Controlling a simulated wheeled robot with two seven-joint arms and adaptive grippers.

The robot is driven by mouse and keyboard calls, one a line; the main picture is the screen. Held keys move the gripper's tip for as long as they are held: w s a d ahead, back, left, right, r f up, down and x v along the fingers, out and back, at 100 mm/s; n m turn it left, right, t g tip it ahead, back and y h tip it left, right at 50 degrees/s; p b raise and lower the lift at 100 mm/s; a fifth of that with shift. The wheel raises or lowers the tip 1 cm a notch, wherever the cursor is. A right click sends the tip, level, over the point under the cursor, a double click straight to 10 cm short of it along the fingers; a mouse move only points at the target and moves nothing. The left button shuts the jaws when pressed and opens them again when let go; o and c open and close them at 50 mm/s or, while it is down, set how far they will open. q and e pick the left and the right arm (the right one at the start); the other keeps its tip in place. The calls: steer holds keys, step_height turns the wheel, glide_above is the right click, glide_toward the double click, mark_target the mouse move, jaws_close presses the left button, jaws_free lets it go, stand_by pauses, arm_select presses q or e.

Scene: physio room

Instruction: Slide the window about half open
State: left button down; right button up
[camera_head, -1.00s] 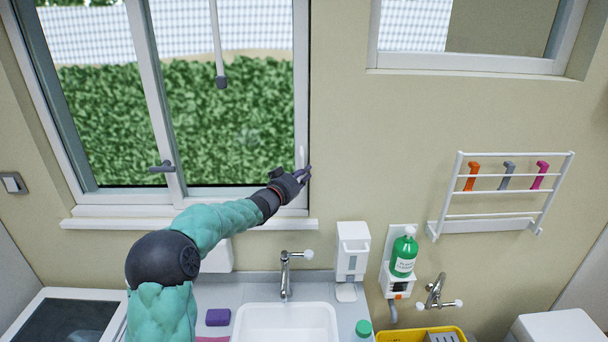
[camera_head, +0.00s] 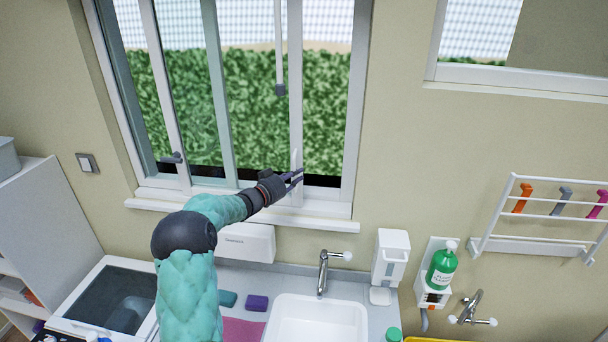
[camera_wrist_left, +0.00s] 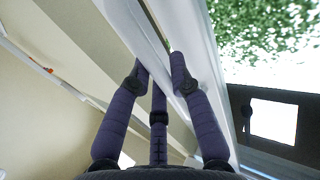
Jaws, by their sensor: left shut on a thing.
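The window (camera_head: 325,212) is a white-framed sliding one with a hedge and fence behind it. Its sliding pane's right upright (camera_head: 295,110) stands away from the right jamb, leaving an open gap. A pale upright handle (camera_head: 295,158) is on the right upright. My left gripper (camera_head: 293,178) is shut on this handle, which it partly hides. In the left wrist view its fingers (camera_wrist_left: 160,75) close on the white upright. My right gripper is not in view.
A second handle (camera_head: 172,158) is on the left upright. A hanging rod (camera_head: 279,60) is in front of the window. Below are the sill (camera_head: 240,214), a sink (camera_head: 318,318), a tap (camera_head: 323,270) and a soap dispenser (camera_head: 390,258).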

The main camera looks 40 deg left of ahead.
arm_select(q)
steer(key=c, duration=1.1)
jaws_free()
steer(key=s, duration=1.2)
steer(key=shift+a, duration=0.25)
